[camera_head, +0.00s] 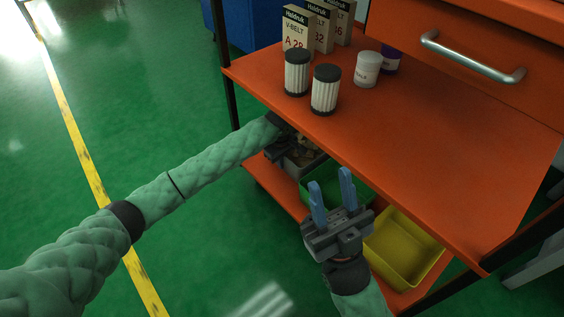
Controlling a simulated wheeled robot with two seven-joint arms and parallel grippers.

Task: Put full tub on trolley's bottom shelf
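The trolley is orange, with a bottom shelf (267,180) partly hidden under its upper shelf (440,150). A grey tub (297,170) with brownish contents is at the left end of the bottom shelf, partly covered by the upper shelf and my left arm. My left gripper (284,146) is at this tub, under the upper shelf's edge. Its fingertips are hidden, so its grip and whether the tub rests on the shelf are unclear. My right gripper (331,196), with blue fingers apart, is open and empty in front of a green tub (352,186).
A yellow tub (405,250), seemingly empty, sits right of the green one. The upper shelf carries boxes (297,30), two dark-capped ribbed cylinders (325,90), a white jar (367,69) and a purple container (391,62). A drawer (450,60) is above. Green floor at left is clear.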

